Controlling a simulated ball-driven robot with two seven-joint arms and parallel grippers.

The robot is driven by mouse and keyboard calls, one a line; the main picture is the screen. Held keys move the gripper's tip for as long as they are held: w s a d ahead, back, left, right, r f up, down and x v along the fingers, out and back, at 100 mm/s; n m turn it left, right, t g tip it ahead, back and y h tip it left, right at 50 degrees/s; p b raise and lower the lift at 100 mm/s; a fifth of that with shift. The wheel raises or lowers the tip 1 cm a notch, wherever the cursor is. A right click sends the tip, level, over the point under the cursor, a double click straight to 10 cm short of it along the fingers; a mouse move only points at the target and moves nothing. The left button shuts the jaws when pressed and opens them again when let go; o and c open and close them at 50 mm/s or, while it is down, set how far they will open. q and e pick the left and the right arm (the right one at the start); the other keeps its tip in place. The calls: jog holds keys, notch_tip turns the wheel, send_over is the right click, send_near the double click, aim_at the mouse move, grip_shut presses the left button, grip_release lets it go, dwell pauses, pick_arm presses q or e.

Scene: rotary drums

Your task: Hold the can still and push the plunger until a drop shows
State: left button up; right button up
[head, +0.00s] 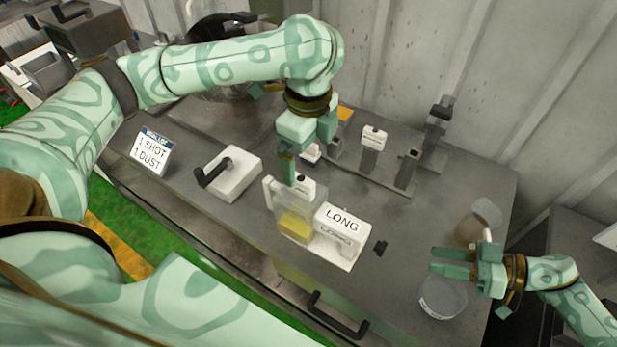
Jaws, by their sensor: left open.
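A clear container with yellow contents (295,228) stands on the bench beside a white block labelled LONG (341,235). I cannot tell for sure whether it is the can, and no plunger or drop is clearly made out. My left gripper (305,160) is open and points down just above and behind the clear container, with one finger close to its top edge. My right gripper (448,263) is at the right, its fingers pointing left and slightly apart, with nothing seen between them. A round clear tub with a pale label (442,298) sits below it.
A white block with a black lever (232,174) and a sign reading 1 SHOT 1 DUST (151,152) stand to the left. Several grey posts (407,168) stand at the back. A clear cup with brownish contents (470,228) is behind my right gripper.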

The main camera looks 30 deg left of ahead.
aim_at(308, 197)
pick_arm(q)
notch_tip(308, 197, down, 14)
jog(key=shift+r, duration=0.25)
jog(key=c, duration=1.2)
jog(key=shift+c, duration=0.2)
pick_arm(e)
jog(key=shift+r, duration=0.1)
jog(key=shift+c, duration=0.6)
grip_shut()
pick_arm(q)
jog(key=shift+s+f, duration=0.15)
